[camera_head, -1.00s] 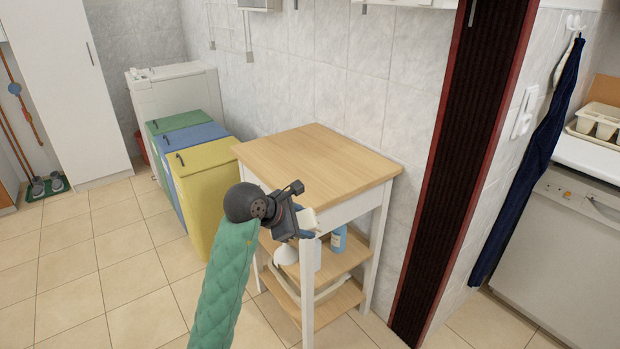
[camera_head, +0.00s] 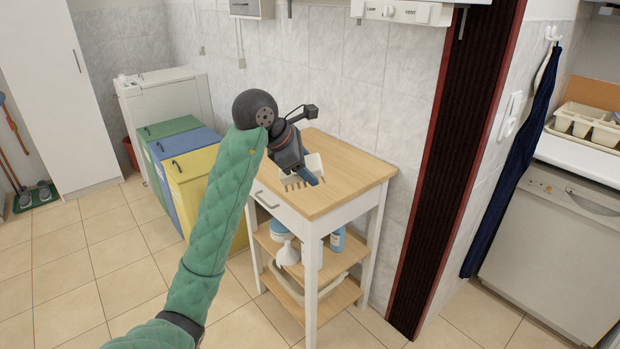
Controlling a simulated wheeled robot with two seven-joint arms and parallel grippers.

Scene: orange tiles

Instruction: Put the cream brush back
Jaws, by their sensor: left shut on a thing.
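My left gripper (camera_head: 306,177) is shut on the cream brush (camera_head: 314,163). It holds the brush over the front part of the wooden top of a white trolley (camera_head: 345,169). The brush's short prongs or bristles point down and to the left. The gripper hides part of the brush, and I cannot tell if the brush touches the top. My right gripper is not in view.
The lower shelves hold a white item with a blue top (camera_head: 287,251), a blue bottle (camera_head: 338,239) and a pale curved item (camera_head: 298,288). Green, blue and yellow bins (camera_head: 206,186) stand left of the trolley. The back of the trolley top is clear.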

